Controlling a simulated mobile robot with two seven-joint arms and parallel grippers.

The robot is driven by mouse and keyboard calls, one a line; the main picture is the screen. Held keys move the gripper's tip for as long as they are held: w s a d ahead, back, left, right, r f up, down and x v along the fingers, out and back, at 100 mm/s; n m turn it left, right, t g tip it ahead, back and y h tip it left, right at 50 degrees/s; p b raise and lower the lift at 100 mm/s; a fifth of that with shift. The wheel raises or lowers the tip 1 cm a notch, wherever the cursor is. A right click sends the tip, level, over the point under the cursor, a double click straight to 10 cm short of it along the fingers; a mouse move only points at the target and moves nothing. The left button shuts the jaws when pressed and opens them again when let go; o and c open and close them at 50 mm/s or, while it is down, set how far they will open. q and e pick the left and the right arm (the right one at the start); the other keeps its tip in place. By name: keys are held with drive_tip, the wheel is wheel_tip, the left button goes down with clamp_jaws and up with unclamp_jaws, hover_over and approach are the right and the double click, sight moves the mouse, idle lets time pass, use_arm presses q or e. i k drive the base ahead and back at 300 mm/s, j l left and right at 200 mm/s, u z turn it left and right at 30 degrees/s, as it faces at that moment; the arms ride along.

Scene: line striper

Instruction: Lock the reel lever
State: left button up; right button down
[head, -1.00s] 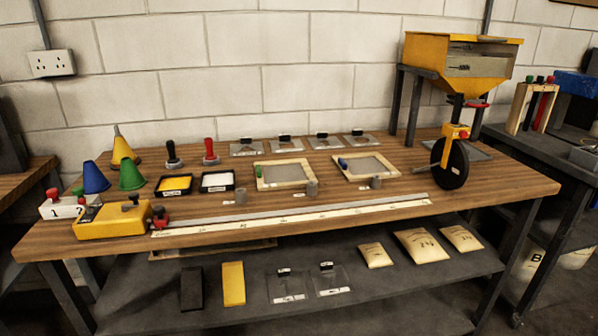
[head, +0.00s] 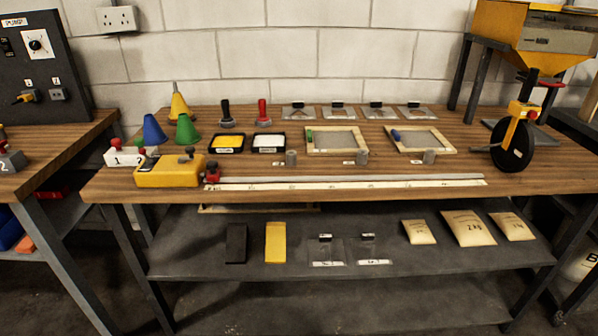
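A yellow box-shaped reel (head: 165,174) lies at the left front of the wooden bench. A dark knob (head: 189,151) stands up on its top near the right end; it may be the lever, but its setting is too small to tell. A small red piece (head: 213,173) sits just right of the reel, at the left end of a long pale ruler strip (head: 350,183). Neither of my grippers is in view.
Framed screens (head: 336,141) and a yellow hopper (head: 535,40) are farther right. A dark control panel (head: 35,70) stands on the left bench.

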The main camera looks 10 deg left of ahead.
sight(143, 151)
drive_tip(key=u, duration=1.25)
